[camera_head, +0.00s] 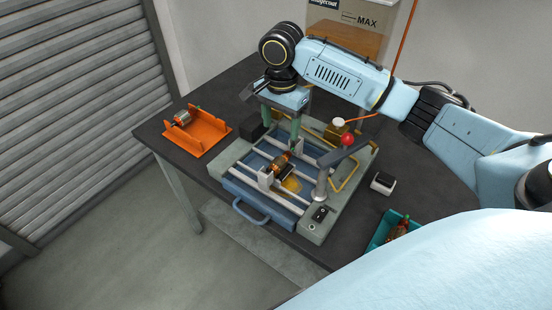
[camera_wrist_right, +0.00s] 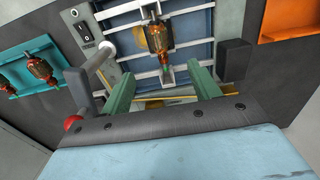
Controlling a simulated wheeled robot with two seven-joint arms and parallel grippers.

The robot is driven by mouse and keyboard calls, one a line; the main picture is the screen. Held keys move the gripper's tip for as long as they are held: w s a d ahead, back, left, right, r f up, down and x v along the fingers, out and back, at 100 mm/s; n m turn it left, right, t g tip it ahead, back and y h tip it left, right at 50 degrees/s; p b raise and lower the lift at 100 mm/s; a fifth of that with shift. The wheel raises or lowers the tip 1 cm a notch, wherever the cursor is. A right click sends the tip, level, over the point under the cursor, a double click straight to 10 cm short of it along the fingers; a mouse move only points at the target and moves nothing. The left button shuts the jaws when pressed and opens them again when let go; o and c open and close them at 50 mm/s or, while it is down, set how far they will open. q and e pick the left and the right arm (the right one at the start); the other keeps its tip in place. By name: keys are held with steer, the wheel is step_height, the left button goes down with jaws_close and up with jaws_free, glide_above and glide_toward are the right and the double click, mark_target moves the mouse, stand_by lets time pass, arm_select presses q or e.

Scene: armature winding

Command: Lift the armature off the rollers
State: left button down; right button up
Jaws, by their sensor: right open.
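The copper-wound armature (camera_head: 281,160) lies on the roller supports in the middle of the winding fixture (camera_head: 238,188). My left gripper is not in view.
An orange tray (camera_head: 208,134) with another armature stands at the left. A teal tray (camera_head: 377,240) with armatures is at the front right. A red-knobbed lever (camera_head: 347,140) rises on the fixture's right side. A black-and-white box (camera_head: 383,183) sits on the dark table.

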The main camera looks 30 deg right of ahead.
mark_target(280, 159)
step_height(280, 159, down, 12)
steer(key=shift+s+a+f+b, duration=0.15)
steer(key=shift+f+b, duration=0.1)
steer(key=shift+b, duration=0.05)
stand_by(0.3)
steer(key=c, duration=1.3)
